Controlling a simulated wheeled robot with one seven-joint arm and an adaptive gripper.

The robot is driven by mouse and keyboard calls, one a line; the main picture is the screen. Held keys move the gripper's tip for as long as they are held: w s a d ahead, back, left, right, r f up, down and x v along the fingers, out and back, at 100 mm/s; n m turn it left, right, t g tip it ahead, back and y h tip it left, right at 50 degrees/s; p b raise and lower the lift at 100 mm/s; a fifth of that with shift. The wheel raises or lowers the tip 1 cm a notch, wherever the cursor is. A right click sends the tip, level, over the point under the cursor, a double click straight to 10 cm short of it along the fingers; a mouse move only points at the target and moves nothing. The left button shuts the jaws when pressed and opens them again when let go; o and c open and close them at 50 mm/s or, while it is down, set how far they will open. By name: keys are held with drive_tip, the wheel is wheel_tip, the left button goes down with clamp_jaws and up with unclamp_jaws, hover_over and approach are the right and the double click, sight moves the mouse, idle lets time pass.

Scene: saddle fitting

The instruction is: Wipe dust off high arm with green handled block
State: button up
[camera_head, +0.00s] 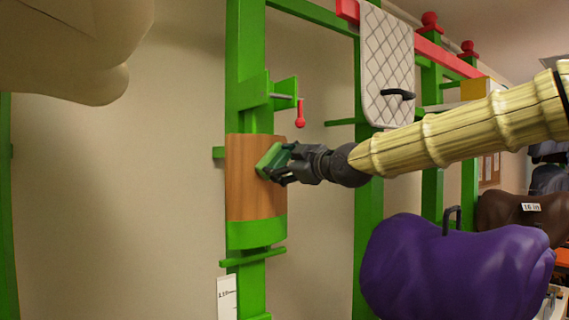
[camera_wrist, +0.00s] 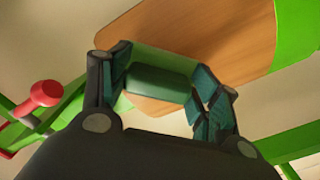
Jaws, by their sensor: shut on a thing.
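My gripper (camera_head: 279,163) is shut on the green handle of a block (camera_head: 270,158) and holds it at a curved wooden panel. In the wrist view the green handle (camera_wrist: 158,84) sits between both fingers of my gripper (camera_wrist: 165,88). The panel (camera_head: 245,190), the likely high arm, is wood-brown with a green lower edge and is mounted on a green post. It also fills the upper middle of the wrist view (camera_wrist: 225,35). The block appears against or very close to the panel; I cannot tell if they touch. No dust is clearly visible.
A red-knobbed lever (camera_head: 300,113) on a green bracket is just above my gripper. A quilted white pad (camera_head: 387,65) hangs to the right. A purple saddle-like form (camera_head: 450,268) stands low right. A white label (camera_head: 227,298) hangs below the panel. Bare wall lies left.

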sight(276, 148)
drive_tip(key=shift+r, duration=0.15)
drive_tip(key=shift+r+p, duration=1.3)
drive_tip(key=shift+r, duration=0.75)
drive_tip(key=shift+f, duration=0.1)
drive_tip(key=shift+s+d+f+b, duration=0.15)
drive_tip(key=shift+s+b, duration=0.2)
drive_tip(key=shift+s, duration=0.05)
drive_tip(key=shift+b+v, duration=0.65)
drive_tip(key=shift+v, duration=1.75)
drive_tip(key=shift+d, duration=0.15)
drive_tip(key=shift+b+v, duration=0.4)
drive_tip(key=shift+v, duration=1.05)
